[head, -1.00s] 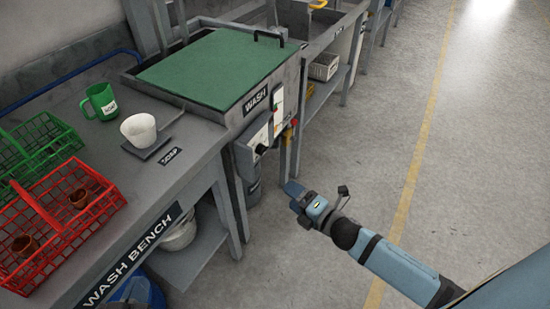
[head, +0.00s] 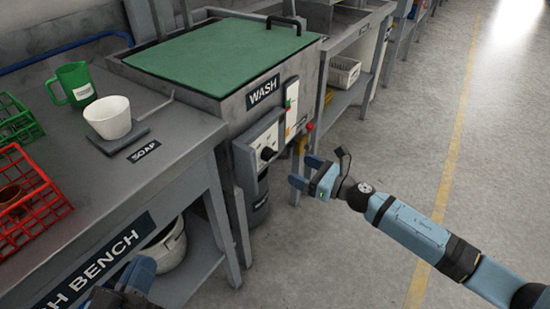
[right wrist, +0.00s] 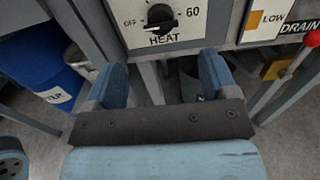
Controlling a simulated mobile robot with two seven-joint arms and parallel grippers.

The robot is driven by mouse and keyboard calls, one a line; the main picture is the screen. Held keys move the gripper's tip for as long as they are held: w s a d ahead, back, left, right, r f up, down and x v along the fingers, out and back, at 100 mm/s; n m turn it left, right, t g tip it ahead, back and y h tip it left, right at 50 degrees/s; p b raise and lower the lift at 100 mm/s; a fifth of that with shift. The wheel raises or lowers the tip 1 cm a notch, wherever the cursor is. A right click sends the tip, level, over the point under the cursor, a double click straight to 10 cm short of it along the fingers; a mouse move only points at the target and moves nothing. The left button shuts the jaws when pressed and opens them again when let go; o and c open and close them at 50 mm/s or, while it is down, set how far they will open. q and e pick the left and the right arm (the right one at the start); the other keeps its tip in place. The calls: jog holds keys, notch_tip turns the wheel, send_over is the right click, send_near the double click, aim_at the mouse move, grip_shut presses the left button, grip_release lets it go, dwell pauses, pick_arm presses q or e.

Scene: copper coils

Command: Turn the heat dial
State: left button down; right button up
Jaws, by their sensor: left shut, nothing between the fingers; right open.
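The heat dial (head: 267,153) is a black knob on a white plate on the front of the wash unit (head: 225,91). In the right wrist view the dial (right wrist: 160,17) sits above the word HEAT, with OFF at its left and 60 at its right. My right gripper (head: 306,174) is open and empty, to the right of the dial and apart from it. In the right wrist view its two fingers (right wrist: 158,84) stand below the dial plate. My left gripper (head: 128,287) is at the bottom left, in front of the wash bench, partly cut off, shut and empty.
A red-handled drain lever (right wrist: 299,58) is right of the dial. A white cup (head: 108,118), a green mug (head: 73,84) and red (head: 30,205) and green crates (head: 17,122) stand on the bench. The floor at right is clear.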

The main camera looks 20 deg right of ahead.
aim_at(273, 157)
jog(key=x, duration=0.9)
jog(key=shift+w+a+b, duration=0.2)
jog(key=shift+w+b, duration=0.05)
jog(key=shift+b, duration=0.15)
jog(key=c, duration=0.9)
